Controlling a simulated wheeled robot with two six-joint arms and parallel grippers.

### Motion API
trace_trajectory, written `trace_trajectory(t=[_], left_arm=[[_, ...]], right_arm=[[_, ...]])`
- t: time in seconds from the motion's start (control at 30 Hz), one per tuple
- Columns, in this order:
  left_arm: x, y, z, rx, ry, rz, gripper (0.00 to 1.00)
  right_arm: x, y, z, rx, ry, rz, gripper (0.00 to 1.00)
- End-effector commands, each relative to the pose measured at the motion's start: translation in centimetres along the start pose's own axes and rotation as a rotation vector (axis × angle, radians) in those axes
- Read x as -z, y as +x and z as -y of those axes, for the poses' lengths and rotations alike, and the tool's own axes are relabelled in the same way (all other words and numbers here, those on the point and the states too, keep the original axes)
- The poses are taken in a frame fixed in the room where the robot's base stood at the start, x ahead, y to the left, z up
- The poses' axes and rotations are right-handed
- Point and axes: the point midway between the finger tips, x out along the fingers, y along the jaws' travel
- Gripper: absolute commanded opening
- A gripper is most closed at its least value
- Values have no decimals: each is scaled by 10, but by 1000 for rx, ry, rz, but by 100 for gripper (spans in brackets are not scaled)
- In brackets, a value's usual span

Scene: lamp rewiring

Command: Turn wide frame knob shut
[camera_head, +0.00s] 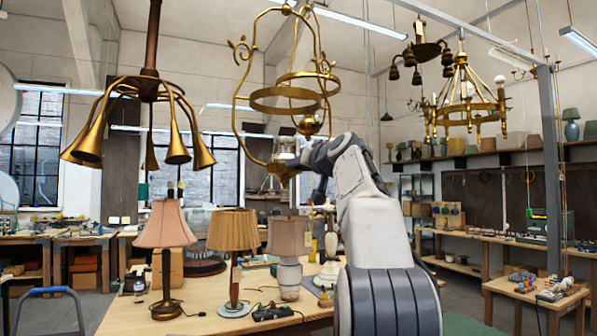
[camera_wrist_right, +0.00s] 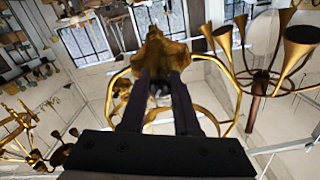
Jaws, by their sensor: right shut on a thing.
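The wide brass frame (camera_head: 285,92) hangs at the upper middle of the head view, with curved side arms and rings. In the right wrist view its brass bottom piece (camera_wrist_right: 158,52) is just beyond my fingertips and its hoop (camera_wrist_right: 229,100) spreads behind. My right arm reaches up to the frame's lower end. My right gripper (camera_wrist_right: 160,78) is shut on a small part at the bottom of the frame, apparently the knob, which is mostly hidden between the dark fingers. The knob's exact turn cannot be told. My left gripper is not in view.
A brass horn chandelier (camera_head: 150,88) hangs to the left and another brass chandelier (camera_head: 465,100) to the right. Below, a wooden table (camera_head: 190,325) bears shaded lamps, including a pink one (camera_head: 165,225). The air between the hanging lamps is clear.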

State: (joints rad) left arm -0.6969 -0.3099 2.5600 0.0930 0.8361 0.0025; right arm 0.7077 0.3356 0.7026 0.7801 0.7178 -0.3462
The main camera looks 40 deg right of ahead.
Motion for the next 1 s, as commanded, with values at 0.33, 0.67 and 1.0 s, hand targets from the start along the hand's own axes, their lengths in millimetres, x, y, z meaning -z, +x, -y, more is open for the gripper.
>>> trace_trajectory(t=[0.33, 0.67, 1.0], left_arm=[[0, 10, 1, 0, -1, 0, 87], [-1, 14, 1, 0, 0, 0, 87], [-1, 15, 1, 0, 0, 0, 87]], right_arm=[[-2, 1, -1, -10, -318, 1, 0], [-1, 0, 0, -17, -535, 1, 0], [-1, 1, 0, -20, -628, 2, 0]])
